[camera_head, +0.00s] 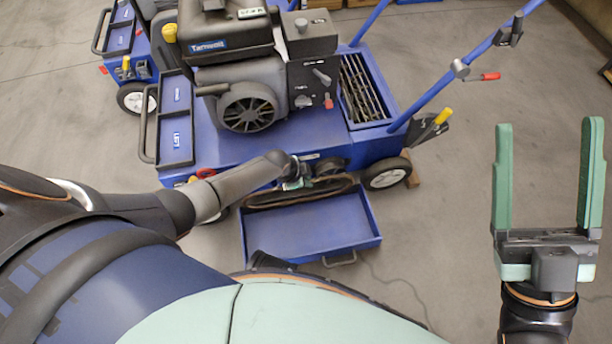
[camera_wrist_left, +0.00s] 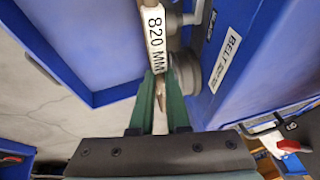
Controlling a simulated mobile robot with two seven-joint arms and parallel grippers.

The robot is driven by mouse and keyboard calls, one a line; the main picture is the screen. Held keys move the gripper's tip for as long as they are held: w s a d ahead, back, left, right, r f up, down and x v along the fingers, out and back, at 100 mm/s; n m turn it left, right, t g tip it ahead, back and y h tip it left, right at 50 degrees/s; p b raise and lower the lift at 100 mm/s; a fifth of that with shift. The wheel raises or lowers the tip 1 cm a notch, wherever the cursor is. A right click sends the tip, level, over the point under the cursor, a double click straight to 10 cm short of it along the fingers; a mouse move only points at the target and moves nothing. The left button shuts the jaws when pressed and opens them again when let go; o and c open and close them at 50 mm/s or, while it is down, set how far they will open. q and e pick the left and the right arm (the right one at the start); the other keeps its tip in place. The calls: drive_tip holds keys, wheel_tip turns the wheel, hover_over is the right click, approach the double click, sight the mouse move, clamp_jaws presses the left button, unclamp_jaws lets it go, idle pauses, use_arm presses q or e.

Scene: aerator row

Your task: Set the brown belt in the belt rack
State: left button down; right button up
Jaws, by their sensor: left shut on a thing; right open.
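The brown belt (camera_head: 340,186) is a loop below the front of the blue cart, over the back of an open blue tray. My left gripper (camera_head: 297,182) is at the cart front by the belt's upper edge, small and partly hidden by its arm. In the left wrist view its green fingers (camera_wrist_left: 160,100) are shut on a pale strip with an "820 MM" label (camera_wrist_left: 155,40), seemingly part of the belt. Grey round fittings (camera_wrist_left: 186,72) sit close beside it, by a blue face labelled "BELT" (camera_wrist_left: 228,62), likely the belt rack. My right gripper (camera_head: 548,124) is open and empty at right.
The blue tray (camera_head: 345,228) juts out low in front. The blue cart (camera_head: 240,150) carries an engine (camera_head: 245,85) and a slotted bin (camera_head: 362,88). A wheel (camera_head: 385,173) stands right of the belt. The floor around my right gripper is clear.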

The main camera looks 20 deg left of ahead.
use_arm(q)
drive_tip(key=shift+s+d+r+p, duration=0.2)
drive_tip(key=shift+s+d+p, duration=0.3)
drive_tip(key=shift+s+p, duration=0.1)
drive_tip(key=shift+s+d+r+p, duration=0.2)
drive_tip(key=shift+s+d+p, duration=0.25)
drive_tip(key=shift+s+p, duration=0.15)
